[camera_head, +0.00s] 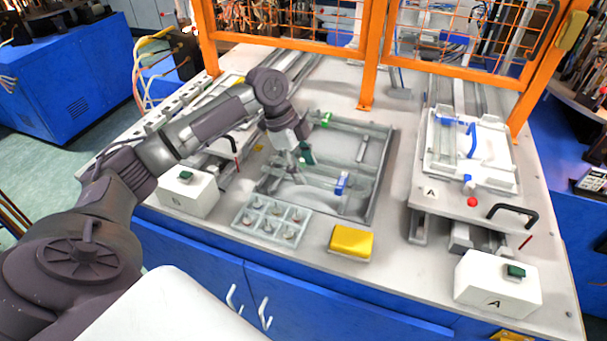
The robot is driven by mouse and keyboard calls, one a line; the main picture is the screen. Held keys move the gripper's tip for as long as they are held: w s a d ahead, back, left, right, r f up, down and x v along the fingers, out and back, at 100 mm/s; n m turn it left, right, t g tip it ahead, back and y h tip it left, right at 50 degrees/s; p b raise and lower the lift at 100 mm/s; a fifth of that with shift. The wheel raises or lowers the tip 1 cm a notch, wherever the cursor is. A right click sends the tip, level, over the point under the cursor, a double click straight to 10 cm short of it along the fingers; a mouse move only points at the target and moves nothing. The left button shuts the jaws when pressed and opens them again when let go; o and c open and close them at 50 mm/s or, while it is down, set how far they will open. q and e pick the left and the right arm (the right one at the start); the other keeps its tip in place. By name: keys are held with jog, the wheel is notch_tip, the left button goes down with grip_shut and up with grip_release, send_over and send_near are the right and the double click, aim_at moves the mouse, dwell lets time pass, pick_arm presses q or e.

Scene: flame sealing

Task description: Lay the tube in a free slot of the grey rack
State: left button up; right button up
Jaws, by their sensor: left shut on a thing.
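My left gripper (300,158) reaches down over the left part of the large grey rack (384,165). It is shut on a thin thing that seems to be the tube; the fingers and the small scale hide most of it. A green part shows right at the fingers. The rack is a flat grey frame, with a blue-and-white piece (342,183) at its front right and a green piece (326,119) at its back left. I cannot make out from here which slots are free. My right gripper is out of view.
A pale compartment tray (240,222) with several small parts and a yellow block (351,243) stand in front of the rack. White button boxes stand at left (188,191) and right (497,283). A white fixture (490,160) stands at right. Orange fence posts (371,60) rise behind.

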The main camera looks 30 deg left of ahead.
aim_at(309, 191)
pick_arm(q)
notch_tip(309, 191, down, 3)
jog(key=shift+f+p, duration=0.2)
jog(key=shift+p, duration=0.4)
jog(key=shift+f, duration=0.2)
jog(key=o, duration=1.3)
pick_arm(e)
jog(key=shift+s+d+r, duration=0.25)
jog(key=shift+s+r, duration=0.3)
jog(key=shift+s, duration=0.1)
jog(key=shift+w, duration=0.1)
pick_arm(q)
jog(key=shift+a+r, duration=0.15)
jog(key=shift+r, duration=0.1)
jog(key=b+v, duration=0.2)
jog(key=v, duration=0.9)
jog(key=shift+a+r, duration=0.1)
jog(key=shift+r, duration=0.15)
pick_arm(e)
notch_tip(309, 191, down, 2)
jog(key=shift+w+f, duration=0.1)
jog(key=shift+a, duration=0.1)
